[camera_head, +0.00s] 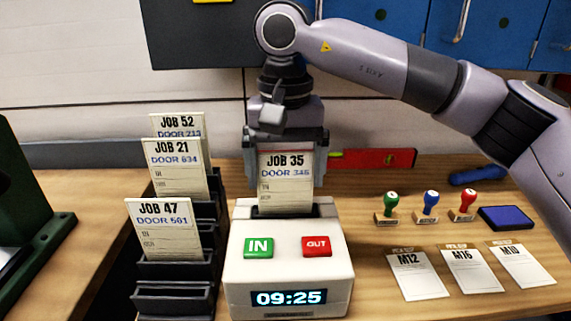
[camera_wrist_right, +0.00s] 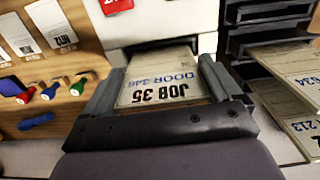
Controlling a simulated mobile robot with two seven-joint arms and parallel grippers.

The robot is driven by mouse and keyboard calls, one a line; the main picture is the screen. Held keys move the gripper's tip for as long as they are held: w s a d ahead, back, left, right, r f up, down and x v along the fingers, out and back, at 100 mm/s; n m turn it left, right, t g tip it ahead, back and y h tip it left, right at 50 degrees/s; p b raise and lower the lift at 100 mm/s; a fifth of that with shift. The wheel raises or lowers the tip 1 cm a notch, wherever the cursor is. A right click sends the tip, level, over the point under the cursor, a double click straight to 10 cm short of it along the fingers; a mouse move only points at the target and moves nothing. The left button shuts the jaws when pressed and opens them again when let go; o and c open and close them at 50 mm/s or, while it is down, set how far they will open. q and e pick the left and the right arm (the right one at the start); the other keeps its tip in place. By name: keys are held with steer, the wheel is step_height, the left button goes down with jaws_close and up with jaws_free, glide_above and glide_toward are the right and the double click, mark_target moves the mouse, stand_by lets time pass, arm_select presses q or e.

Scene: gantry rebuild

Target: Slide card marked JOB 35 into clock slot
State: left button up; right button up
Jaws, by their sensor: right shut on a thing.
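The card marked JOB 35 (camera_head: 285,180) stands upright at the clock's slot, its lower edge hidden at the dark slot opening. The time clock (camera_head: 288,268) is a cream box with a green IN button, a red OUT button and a display reading 09:25. My right gripper (camera_head: 286,155) is shut on the card near its top, behind and above the clock. In the right wrist view the JOB 35 card (camera_wrist_right: 160,88) sits between the fingers (camera_wrist_right: 168,90), its far end meeting the clock. How deep the card is in the slot I cannot tell. My left gripper is not in view.
A dark card rack (camera_head: 175,297) stands close left of the clock, holding cards JOB 52, JOB 21 and JOB 47 (camera_head: 163,228). On the right are three stamps (camera_head: 427,207), an ink pad (camera_head: 507,218) and tags M12, M16, M10 (camera_head: 474,270). A red level (camera_head: 372,158) lies behind.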

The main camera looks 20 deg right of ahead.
steer(key=o, duration=0.7)
steer(key=shift+r, duration=3.6)
